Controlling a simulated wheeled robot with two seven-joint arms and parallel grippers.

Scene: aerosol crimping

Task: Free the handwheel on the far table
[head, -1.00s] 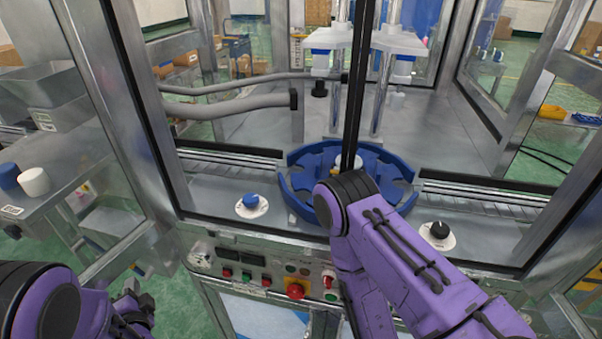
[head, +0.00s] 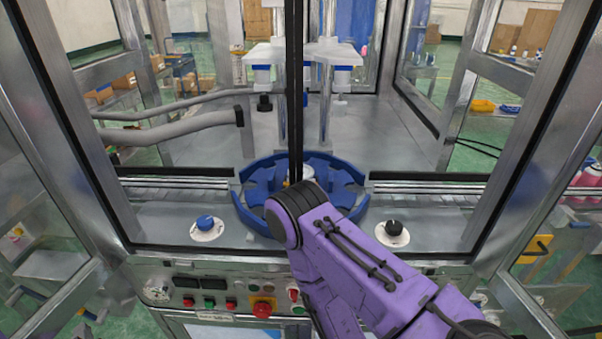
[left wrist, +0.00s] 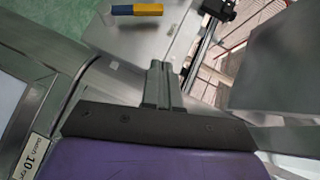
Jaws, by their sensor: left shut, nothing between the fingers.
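I cannot pick out a handwheel for certain in either view. My left gripper (left wrist: 163,85) shows in the left wrist view with its fingers shut together and nothing between them. It points toward grey metal surfaces. In the head view I cannot make out the left gripper. My purple right arm (head: 350,255) crosses the lower middle of the head view; its gripper is not visible. Behind the arm, a blue notched wheel (head: 250,205) lies in the glazed machine, partly hidden by the arm and a dark upright edge.
A blue knob (head: 205,223) and a black knob (head: 393,228) flank the wheel. A button panel with a red button (head: 262,308) is below. Metal-framed glass panels stand on both sides. In the left wrist view, a yellow and blue object (left wrist: 137,10) lies on a grey surface.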

